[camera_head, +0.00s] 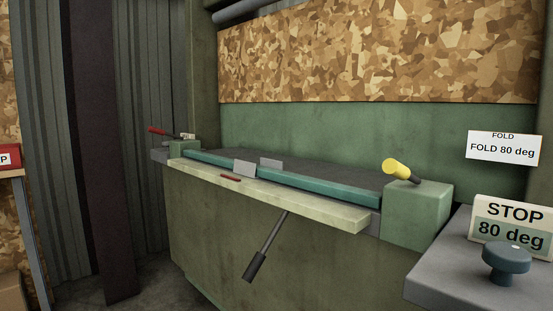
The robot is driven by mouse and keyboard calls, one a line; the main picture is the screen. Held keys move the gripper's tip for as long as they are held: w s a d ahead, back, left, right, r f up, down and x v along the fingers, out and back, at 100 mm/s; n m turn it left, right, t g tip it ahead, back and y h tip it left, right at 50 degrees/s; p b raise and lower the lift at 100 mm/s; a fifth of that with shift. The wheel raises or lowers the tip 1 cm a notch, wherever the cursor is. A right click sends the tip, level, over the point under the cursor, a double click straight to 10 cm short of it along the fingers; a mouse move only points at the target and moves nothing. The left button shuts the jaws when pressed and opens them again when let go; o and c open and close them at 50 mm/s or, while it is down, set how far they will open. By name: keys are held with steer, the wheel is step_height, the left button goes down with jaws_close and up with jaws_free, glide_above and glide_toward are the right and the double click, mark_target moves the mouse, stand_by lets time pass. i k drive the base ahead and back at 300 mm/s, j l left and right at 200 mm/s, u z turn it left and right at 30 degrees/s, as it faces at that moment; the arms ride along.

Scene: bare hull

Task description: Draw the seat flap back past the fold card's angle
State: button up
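The fold card (503,149) is a white card on the green back wall at the right and reads "FOLD 80 deg". A long pale leaf (290,202), which looks like the seat flap, runs along the front edge of the green bench (285,250). It lies about flat, with a small red mark on it. A grey rod with a dark grip (256,266) slants down and left from beneath it. A teal bar (280,180) lies behind the leaf, with two small grey plates at its middle. My gripper is not in view.
A yellow-knobbed lever (396,168) stands on the green block at the bench's right end. A red-handled lever (160,131) is at the left end. A "STOP 80 deg" sign (511,226) and dark knob (506,261) sit on a grey shelf at right. A dark post (100,150) stands left.

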mark_target(243, 168)
steer(key=z, duration=2.2)
steer(key=k+j+z, duration=0.15)
steer(key=j, duration=0.4)
steer(key=k+j+z, duration=0.15)
steer(key=k+j, duration=0.2)
steer(key=j, duration=0.15)
steer(key=k+j+z, duration=0.15)
steer(key=j, duration=0.35)
steer(key=k+j+z, duration=0.15)
steer(key=k+j, duration=0.25)
